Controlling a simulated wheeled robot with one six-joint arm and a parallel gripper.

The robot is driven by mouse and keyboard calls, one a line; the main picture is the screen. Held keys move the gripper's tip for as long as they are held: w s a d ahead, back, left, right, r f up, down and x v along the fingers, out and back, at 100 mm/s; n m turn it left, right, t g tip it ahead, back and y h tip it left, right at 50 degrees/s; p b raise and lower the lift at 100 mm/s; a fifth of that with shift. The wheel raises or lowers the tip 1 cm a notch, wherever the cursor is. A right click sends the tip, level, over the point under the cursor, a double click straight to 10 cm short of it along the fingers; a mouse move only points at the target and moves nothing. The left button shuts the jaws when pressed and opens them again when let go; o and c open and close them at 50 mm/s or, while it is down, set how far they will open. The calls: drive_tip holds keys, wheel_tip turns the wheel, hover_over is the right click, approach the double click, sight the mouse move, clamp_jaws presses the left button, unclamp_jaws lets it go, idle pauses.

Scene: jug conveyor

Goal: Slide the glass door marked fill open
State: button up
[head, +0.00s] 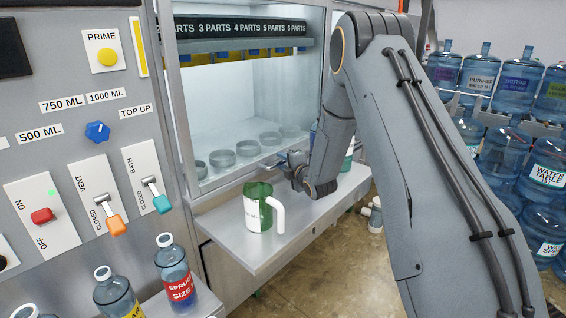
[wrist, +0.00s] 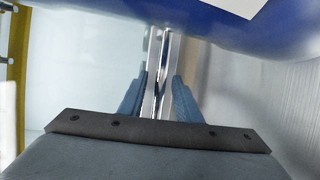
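My gripper (head: 276,164) is at the lower front of the lit cabinet in the head view, reaching left from my arm. In the wrist view its two fingers (wrist: 160,84) stand apart, with a narrow shiny upright bar (wrist: 159,60) between them. I cannot tell whether they touch the bar, or whether it belongs to the door. The cabinet has a metal frame (head: 182,118) and a clear front; I cannot make out a door marked fill. My arm hides the cabinet's right side.
A green jug (head: 257,206) with a white handle stands on the metal shelf (head: 222,224) below the gripper. A blue surface (wrist: 225,22) fills the top of the wrist view. A control panel (head: 75,120) is left; large water bottles (head: 513,75) stand right.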

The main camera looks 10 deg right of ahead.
drive_tip(key=shift+w, duration=0.15)
clamp_jaws()
wheel_tip(320, 180, up, 36)
drive_tip(key=p, duration=0.8)
drive_tip(key=shift+r, duration=0.25)
unclamp_jaws()
drive_tip(key=shift+f, duration=0.1)
